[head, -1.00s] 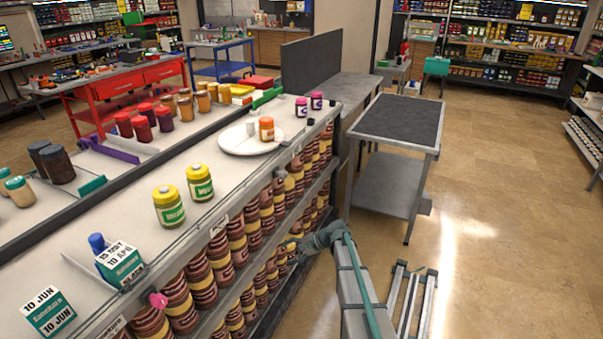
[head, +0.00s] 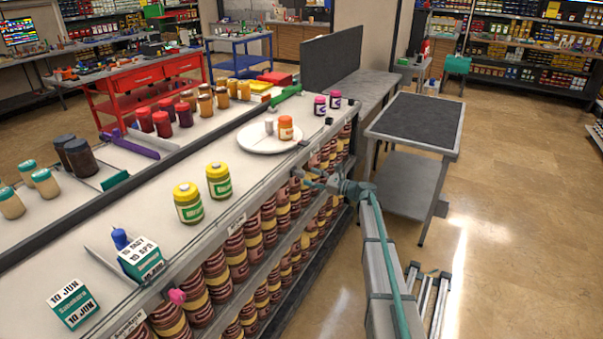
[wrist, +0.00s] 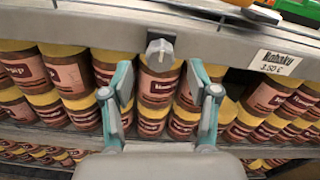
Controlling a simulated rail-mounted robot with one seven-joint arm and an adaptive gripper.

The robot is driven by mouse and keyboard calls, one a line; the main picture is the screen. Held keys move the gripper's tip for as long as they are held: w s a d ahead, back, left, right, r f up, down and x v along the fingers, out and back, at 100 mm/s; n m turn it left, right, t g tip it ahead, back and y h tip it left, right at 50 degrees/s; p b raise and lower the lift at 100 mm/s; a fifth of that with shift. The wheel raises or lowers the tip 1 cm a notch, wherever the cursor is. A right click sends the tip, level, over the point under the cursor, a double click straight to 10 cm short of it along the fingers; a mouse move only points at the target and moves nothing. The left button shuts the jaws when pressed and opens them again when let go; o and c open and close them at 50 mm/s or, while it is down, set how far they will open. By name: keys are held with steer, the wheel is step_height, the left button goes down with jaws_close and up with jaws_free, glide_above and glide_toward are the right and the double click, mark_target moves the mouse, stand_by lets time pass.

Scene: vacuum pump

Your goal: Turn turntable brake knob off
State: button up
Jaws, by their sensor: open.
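The white round turntable (head: 258,146) lies on the counter top with an orange jar (head: 285,128) and a small pale cup on it. A grey knob (wrist: 160,53) with a raised ridge sits on the counter's front edge below the turntable, just ahead of my gripper. Its ridge looks close to upright in the wrist view. My gripper (wrist: 160,80) is open, with one teal-and-grey finger on each side of the knob's line and nothing between them. In the head view my gripper (head: 312,180) is at the counter's front edge, where the knob is hard to make out.
Shelves below hold rows of brown jars with yellow lids (wrist: 26,72). A price tag (wrist: 276,63) is right of the knob. Yellow-lidded jars (head: 188,203) and a pink knob (head: 177,297) are nearer along the counter. A grey cart (head: 412,125) stands right of my arm.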

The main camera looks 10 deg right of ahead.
mark_target(304, 175)
steer(key=shift+p+x, duration=0.65)
steer(key=shift+x, duration=1.9)
steer(key=shift+c, duration=0.4)
jaws_close()
